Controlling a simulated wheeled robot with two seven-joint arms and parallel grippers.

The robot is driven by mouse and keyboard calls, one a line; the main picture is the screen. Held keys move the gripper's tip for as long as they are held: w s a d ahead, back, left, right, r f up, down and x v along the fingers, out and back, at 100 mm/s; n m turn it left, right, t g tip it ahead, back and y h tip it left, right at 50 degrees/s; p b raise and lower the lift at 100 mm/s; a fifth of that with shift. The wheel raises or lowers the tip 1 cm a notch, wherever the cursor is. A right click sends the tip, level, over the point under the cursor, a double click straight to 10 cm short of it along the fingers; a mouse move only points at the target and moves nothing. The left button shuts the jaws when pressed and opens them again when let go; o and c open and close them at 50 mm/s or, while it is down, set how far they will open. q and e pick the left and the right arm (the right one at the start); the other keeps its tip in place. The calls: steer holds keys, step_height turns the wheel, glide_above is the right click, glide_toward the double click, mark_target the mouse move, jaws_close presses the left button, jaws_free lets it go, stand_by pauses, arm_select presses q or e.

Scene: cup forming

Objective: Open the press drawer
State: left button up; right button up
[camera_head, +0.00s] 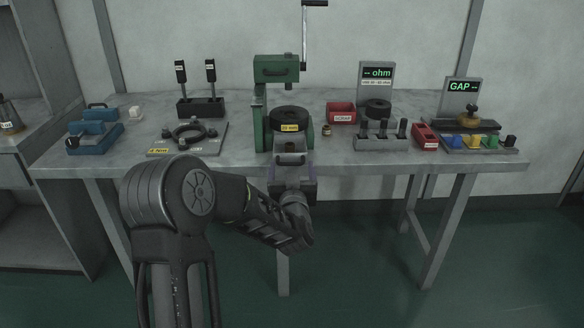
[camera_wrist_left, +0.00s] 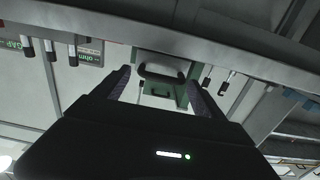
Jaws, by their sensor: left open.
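The green press (camera_head: 262,128) stands at the middle of the table, with a black round die labelled in yellow on it. Its drawer (camera_head: 291,146) is at the base, at the table's front edge, with a dark handle (camera_head: 290,160). My left gripper (camera_head: 293,173) is open just in front of the drawer. In the left wrist view, the dark curved handle (camera_wrist_left: 160,72) shows beyond and between the two fingertips of the open gripper (camera_wrist_left: 160,88). I cannot tell whether the fingers touch it. My right gripper is out of view.
A ring fixture (camera_head: 188,132) on a plate and blue blocks (camera_head: 95,128) lie left of the press. A red scrap bin (camera_head: 341,112), a peg rack (camera_head: 381,142) and the ohm (camera_head: 377,76) and GAP (camera_head: 463,88) displays are to the right. The floor before the table is clear.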

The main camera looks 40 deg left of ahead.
arm_select(q)
steer(key=v, duration=0.6)
steer(key=shift+s+d, duration=0.2)
steer(key=shift+f, duration=0.1)
steer(key=s+d+f+m+g+h, duration=0.1)
steer(key=d+f+g+h, duration=0.1)
steer(key=d+f+h, duration=0.55)
steer(key=s+d+f+m+g+h, duration=0.1)
steer(key=s+d+f+g+h, duration=0.1)
steer(key=d+f, duration=0.95)
steer(key=s+d+f+m+g+h, duration=0.1)
steer(key=s+d+f+g+h, duration=0.15)
steer(key=s+d+f, duration=0.35)
steer(key=s+d+f+m+g+h, duration=0.1)
steer(key=s+d+f+g, duration=0.15)
steer(key=s+f, duration=0.4)
steer(key=s+d+f+m+g+h, duration=0.1)
steer(key=s+d+f+g, duration=0.1)
steer(key=s+d+f, duration=0.3)
steer(key=s+d+f+m+g+h, duration=0.1)
steer(key=s+d+f+g, duration=0.15)
steer(key=s, duration=0.45)
step_height(320, 180, up, 14)
steer(key=s+p, duration=0.1)
steer(key=p, duration=1.3)
steer(key=shift+d+f, duration=0.2)
steer(key=shift+d, duration=0.05)
